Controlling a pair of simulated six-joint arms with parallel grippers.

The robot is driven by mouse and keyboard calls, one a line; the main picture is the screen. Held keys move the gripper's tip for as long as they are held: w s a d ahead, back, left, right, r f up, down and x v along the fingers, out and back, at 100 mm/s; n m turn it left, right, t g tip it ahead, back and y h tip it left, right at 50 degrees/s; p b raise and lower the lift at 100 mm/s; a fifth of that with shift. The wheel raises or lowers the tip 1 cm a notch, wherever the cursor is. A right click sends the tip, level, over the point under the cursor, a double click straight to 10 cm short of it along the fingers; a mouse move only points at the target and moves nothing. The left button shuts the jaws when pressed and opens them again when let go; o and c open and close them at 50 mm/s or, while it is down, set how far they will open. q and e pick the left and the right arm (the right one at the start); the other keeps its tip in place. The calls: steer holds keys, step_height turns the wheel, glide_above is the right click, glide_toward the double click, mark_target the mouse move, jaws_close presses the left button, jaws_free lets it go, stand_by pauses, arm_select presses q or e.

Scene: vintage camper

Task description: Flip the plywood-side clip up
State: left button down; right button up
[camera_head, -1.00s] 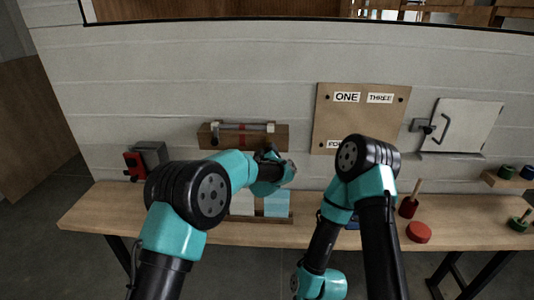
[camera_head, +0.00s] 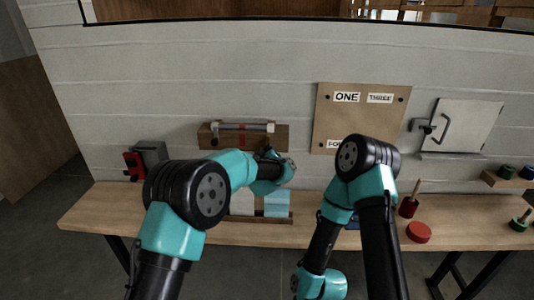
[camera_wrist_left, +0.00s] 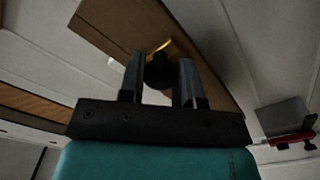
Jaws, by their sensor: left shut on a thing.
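A wooden block (camera_head: 283,136) is mounted on the white wall, carrying a clear tube (camera_head: 254,127) with a red band. The plywood panel (camera_head: 378,104) with number labels is to its right. My left gripper (camera_head: 284,165) is at the block's lower right end, below the tube's right part. In the left wrist view, the fingers of my left gripper (camera_wrist_left: 160,85) are on both sides of a dark piece, apparently the clip (camera_wrist_left: 159,70), with a yellow part (camera_wrist_left: 163,47) behind it at the wooden block (camera_wrist_left: 130,27). In the head view my gripper hides the clip.
A wooden bench (camera_head: 110,208) runs below. Light blue blocks (camera_head: 277,204) stand in a holder under my left gripper. A red-handled grey box (camera_head: 151,154) is at left. A red disc (camera_head: 419,231) and a small white door (camera_head: 470,125) are at right.

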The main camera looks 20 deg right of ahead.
mark_target(268, 139)
arm_select(q)
steer(key=shift+r, duration=1.9)
steer(key=c, duration=0.8)
jaws_free()
steer(key=shift+f, duration=0.1)
steer(key=v, duration=1.7)
steer(key=shift+s, duration=0.2)
